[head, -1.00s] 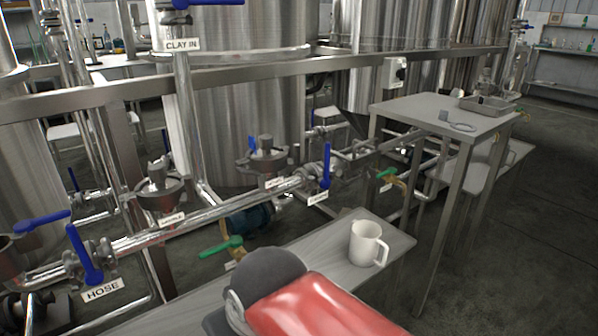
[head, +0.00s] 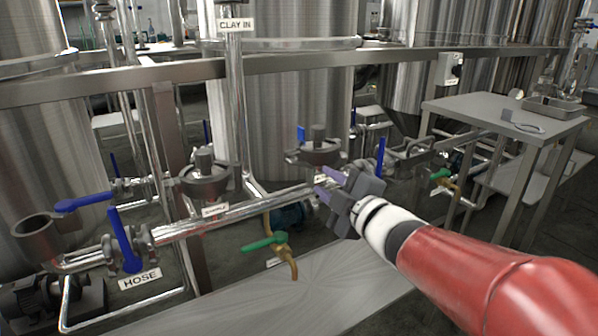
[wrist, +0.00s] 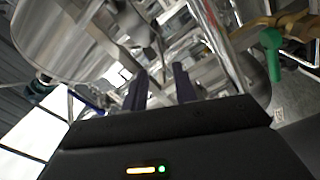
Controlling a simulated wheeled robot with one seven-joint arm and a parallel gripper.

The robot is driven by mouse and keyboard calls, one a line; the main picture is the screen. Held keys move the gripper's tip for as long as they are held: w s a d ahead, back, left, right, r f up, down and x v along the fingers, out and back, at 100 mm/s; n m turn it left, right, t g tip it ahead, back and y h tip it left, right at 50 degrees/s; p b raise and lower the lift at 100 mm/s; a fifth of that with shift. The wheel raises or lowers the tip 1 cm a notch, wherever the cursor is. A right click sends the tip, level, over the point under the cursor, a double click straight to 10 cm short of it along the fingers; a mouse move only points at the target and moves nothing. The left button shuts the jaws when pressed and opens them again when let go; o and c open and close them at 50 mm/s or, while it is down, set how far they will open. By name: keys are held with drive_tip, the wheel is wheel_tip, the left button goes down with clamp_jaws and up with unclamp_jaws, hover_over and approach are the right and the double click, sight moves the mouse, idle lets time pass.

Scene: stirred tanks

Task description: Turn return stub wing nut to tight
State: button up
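My gripper (head: 322,184) reaches in from the right in the head view, at the right part of the shiny horizontal pipe (head: 240,212). Its two purple fingers are apart, and they also show spread in the wrist view (wrist: 161,85). Nothing is clearly held between them. Metal fittings lie beyond the fingertips in the wrist view, but they are blurred and crowded. I cannot make out the return stub wing nut; the gripper hides the pipe joint beside the upright blue valve handle (head: 381,155). I cannot tell whether the fingers touch anything.
Valves with round bodies (head: 205,178) stand along the pipe. A blue lever (head: 122,238) stands above the HOSE label (head: 139,279). A green-handled tap (head: 264,243) is below the pipe. The grey bench (head: 250,305) is bare in front; a side table (head: 500,115) stands at right.

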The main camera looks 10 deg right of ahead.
sight(297, 162)
drive_tip(key=x, duration=0.8)
drive_tip(key=shift+a, duration=0.2)
drive_tip(key=shift+s+r, duration=0.1)
clamp_jaws()
